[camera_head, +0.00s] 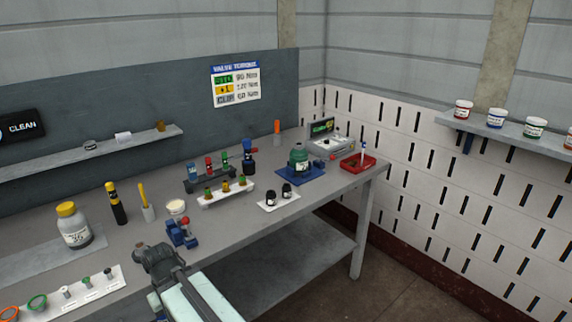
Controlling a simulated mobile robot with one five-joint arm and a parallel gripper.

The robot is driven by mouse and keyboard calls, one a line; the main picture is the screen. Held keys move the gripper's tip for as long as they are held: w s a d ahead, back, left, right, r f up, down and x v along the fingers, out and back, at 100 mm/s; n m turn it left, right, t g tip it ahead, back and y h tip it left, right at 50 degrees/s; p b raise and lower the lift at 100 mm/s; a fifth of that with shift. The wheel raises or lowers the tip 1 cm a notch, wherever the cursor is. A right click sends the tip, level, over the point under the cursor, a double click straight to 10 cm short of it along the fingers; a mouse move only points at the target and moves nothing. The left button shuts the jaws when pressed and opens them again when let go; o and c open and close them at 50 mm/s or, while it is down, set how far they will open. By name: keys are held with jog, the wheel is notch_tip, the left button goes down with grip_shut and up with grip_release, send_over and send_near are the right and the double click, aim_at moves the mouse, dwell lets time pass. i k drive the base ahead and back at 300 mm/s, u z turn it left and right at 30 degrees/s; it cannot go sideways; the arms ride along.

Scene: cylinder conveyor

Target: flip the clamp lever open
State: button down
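A small blue fixture with red parts (182,233) stands on the workbench, just beyond my gripper. I cannot tell for sure which of the two carries the clamp lever, or how a lever is set. My gripper (153,258) is dark grey and sits over the front part of the bench, to the left of and nearer than the small blue fixture, apart from it. Its fingers are too small and turned away to tell whether they are open.
The grey workbench (122,241) holds a yellow-capped bottle (74,226), a white tub (176,208), a white rack (226,194), a green canister (299,162) on a blue mat, and a red tray (358,165). Its front right stretch is clear. A wall shelf (80,156) hangs behind.

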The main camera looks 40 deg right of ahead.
aim_at(332, 157)
jog(key=u, duration=0.35)
jog(key=k, duration=0.9)
jog(key=z, duration=1)
jog(key=i, duration=1.05)
